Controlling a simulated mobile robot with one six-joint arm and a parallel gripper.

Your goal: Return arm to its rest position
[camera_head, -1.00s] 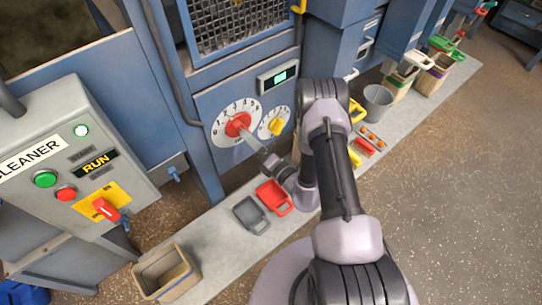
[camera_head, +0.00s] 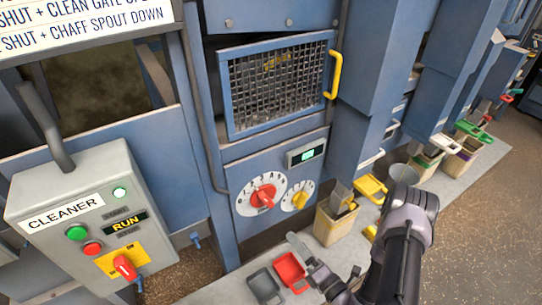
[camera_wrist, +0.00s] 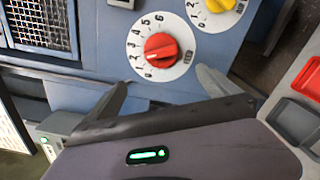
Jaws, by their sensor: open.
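My arm is folded at the lower right of the head view. My gripper (camera_head: 298,244) points up and left toward the blue machine panel, in front of the red-knobbed dial (camera_head: 263,196). In the wrist view my gripper (camera_wrist: 161,78) has its two fingers spread wide with nothing between them. The red knob (camera_wrist: 160,50) lies beyond the fingertips and looks apart from them. The yellow-knobbed dial (camera_head: 298,196) is right of the red one and also shows at the top of the wrist view (camera_wrist: 220,4).
A red tray (camera_head: 291,270) and a grey tray (camera_head: 264,286) lie on the ledge beside my gripper. A tan bin (camera_head: 335,224) stands under a spout to the right. The cleaner control box (camera_head: 80,215) is at the left. Open floor (camera_head: 480,220) is at the right.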

